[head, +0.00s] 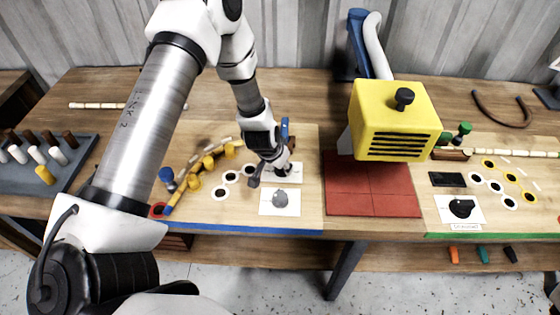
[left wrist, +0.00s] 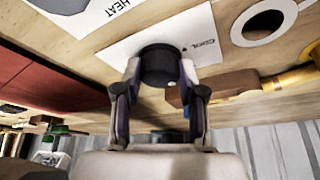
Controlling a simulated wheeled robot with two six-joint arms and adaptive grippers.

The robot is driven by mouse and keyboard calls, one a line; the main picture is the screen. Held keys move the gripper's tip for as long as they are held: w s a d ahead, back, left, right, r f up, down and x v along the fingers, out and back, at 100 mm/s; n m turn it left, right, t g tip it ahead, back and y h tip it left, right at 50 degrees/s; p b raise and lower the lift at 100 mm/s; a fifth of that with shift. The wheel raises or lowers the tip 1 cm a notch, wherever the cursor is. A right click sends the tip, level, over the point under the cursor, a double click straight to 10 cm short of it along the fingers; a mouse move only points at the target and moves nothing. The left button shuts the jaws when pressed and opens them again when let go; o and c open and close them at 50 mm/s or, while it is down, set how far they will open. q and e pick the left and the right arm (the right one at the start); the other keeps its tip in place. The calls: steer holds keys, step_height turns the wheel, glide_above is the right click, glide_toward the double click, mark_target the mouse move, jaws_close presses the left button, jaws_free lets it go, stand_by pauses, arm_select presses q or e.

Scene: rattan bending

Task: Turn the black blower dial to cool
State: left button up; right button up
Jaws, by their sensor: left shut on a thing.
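The black blower dial (left wrist: 158,64) sits on a white card (left wrist: 205,22) that has COOL printed on it. My left gripper (left wrist: 160,92) has its two fingers closed on opposite sides of the dial. A small white dot shows on the dial's near side, and a small dark mark is on the card by the COOL print. In the head view, my left gripper (head: 280,168) comes down over the upper white card (head: 296,178) and hides most of the dial. My right gripper is not in view.
A second white card with a grey dial (head: 280,197) lies just in front. Yellow pegs on a curved rattan piece (head: 208,162) and white rings (head: 220,193) are to the left. A yellow blower box (head: 393,112) stands above the red tiled mat (head: 372,188) on the right.

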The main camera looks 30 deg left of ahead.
arm_select(q)
steer(key=n+y+p, duration=0.1)
steer(key=n+p, duration=0.1)
steer(key=n+y+p, duration=0.1)
steer(key=n+p, duration=0.1)
steer(key=n, duration=0.1)
steer(key=shift+d+r+n+g, duration=0.15)
steer(key=shift+d+n+g, duration=0.05)
steer(key=shift+n+g, duration=0.1)
steer(key=shift+w+n+g+y+p, duration=0.15)
steer(key=shift+n+g+y+p, duration=0.4)
steer(key=shift+n+p, duration=1.3)
steer(key=shift+f, duration=0.2)
steer(key=o, duration=1.1)
steer(key=shift+o, duration=0.2)
steer(key=shift+w+f, duration=0.1)
steer(key=v, duration=1.2)
